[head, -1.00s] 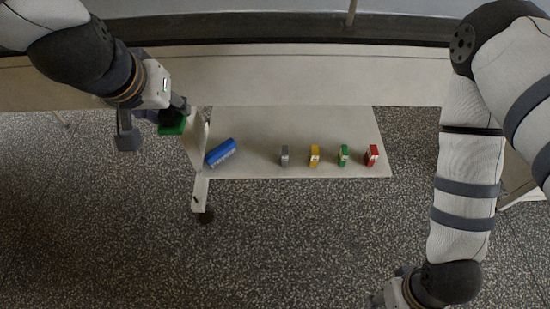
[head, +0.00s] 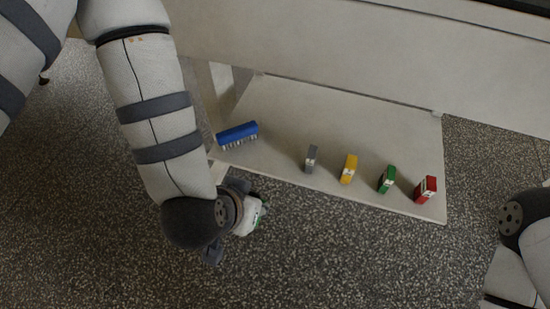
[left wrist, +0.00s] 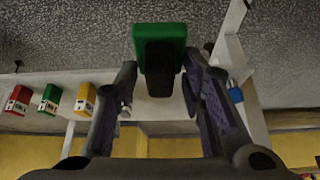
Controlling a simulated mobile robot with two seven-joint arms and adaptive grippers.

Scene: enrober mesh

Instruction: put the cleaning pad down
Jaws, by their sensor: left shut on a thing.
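The cleaning pad (left wrist: 160,48) is a green block with a dark underside, held between the fingers of my left gripper (left wrist: 160,85) in the left wrist view. In the head view my left gripper (head: 238,218) is low over the speckled floor, in front of the shelf's left front corner. Only a sliver of green shows beside it there; the wrist hides the rest. My right gripper is out of view; only part of the right arm shows at the right edge.
A low pale shelf (head: 330,115) bears a blue brush (head: 238,134) at its left. Grey (head: 311,158), yellow (head: 349,169), green (head: 387,179) and red (head: 426,189) small boxes stand along its front edge. Bare floor (head: 350,260) lies in front.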

